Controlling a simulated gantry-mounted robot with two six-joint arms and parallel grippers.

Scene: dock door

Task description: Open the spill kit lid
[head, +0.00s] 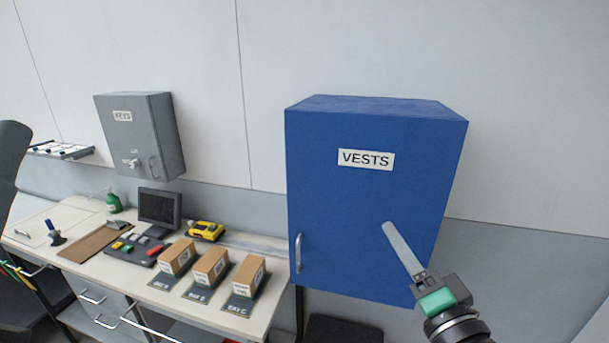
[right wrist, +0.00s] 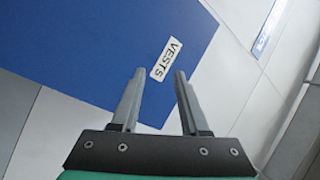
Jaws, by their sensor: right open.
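No thing marked as a spill kit shows in either view. A dark, flat-topped object (head: 345,331) stands low under the blue cabinet, cut off by the bottom edge; I cannot tell what it is. My right gripper (head: 389,227) is in front of the blue VESTS cabinet (head: 340,215) in the head view. In the right wrist view the gripper (right wrist: 160,72) has its two fingers apart with nothing between them, and the blue cabinet (right wrist: 90,45) lies beyond. My left gripper is not in view.
A desk (head: 60,220) at left holds a monitor (head: 160,207), several small boxes (head: 211,267) on mats, a yellow tool (head: 206,231) and a green bottle (head: 113,203). A grey KEYS cabinet (head: 130,140) hangs above. The wall right of the blue cabinet is bare.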

